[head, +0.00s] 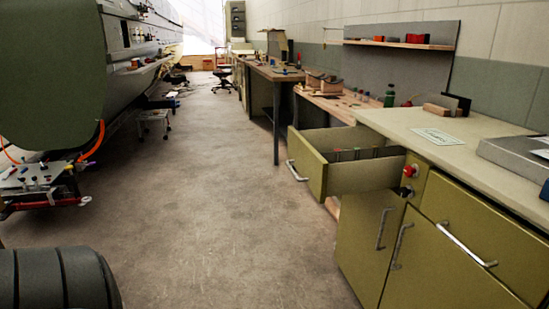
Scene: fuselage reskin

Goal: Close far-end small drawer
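An olive-green small drawer (307,164) at the far end of the near cabinet is pulled well out toward the aisle. Its front panel carries a silver bar handle (297,171). Dividers or thin items show inside it, too small to make out. Below and right of it, a cabinet door (366,238) seems to stand ajar, with its own silver handle. Neither of my grippers is in the head view.
The concrete aisle floor (200,180) left of the drawer is clear. A wheel-like dark object (60,278) is at lower left. A red-framed cart (45,185) stands under the green fuselage. The cream countertop (440,150) and a wider closed drawer (480,235) are at right.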

